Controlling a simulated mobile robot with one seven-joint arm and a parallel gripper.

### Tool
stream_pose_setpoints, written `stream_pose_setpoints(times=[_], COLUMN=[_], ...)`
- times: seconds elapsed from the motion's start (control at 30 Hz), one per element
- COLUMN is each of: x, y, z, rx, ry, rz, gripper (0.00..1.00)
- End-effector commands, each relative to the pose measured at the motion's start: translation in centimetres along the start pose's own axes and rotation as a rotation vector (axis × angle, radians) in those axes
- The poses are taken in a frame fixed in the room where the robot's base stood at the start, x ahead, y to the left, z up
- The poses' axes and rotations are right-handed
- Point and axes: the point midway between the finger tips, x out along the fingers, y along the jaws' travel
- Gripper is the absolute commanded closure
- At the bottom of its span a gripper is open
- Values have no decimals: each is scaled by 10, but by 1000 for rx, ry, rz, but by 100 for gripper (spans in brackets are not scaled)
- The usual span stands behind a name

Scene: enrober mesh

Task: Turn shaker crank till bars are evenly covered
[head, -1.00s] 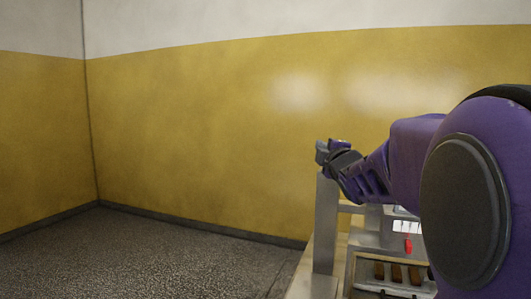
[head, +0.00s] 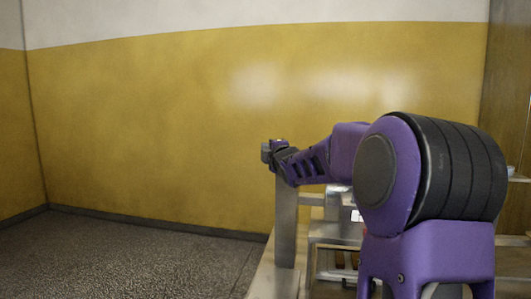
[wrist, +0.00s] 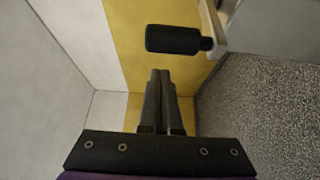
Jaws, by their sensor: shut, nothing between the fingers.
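The black crank handle (wrist: 172,39) shows in the wrist view, joined on its right to a pale metal crank arm (wrist: 211,28). My gripper (wrist: 163,74) is shut and empty, its fingertips just below the handle in the picture, with a small gap showing. In the head view my gripper (head: 272,152) is at the top of a grey metal upright (head: 286,225); the handle cannot be clearly made out there. The bars are mostly hidden behind my arm; only dark brown bits (head: 342,261) show low in the head view.
The grey metal frame (head: 338,234) stands on a pale bench (head: 268,278), partly behind my arm. A yellow and white wall (head: 150,130) is behind. Open speckled floor (head: 120,255) lies to the left. A brown panel (head: 507,90) stands at the right edge.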

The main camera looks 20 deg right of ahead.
Motion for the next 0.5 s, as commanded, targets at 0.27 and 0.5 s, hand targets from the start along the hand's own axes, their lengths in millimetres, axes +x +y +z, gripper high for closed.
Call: stream_pose_setpoints(times=[0.27, 0.5], x=[-22, -27], y=[2, 1], z=[26, 31], rx=[-1, 0], ry=[-4, -1], rz=[-1, 0], gripper=[100, 100])
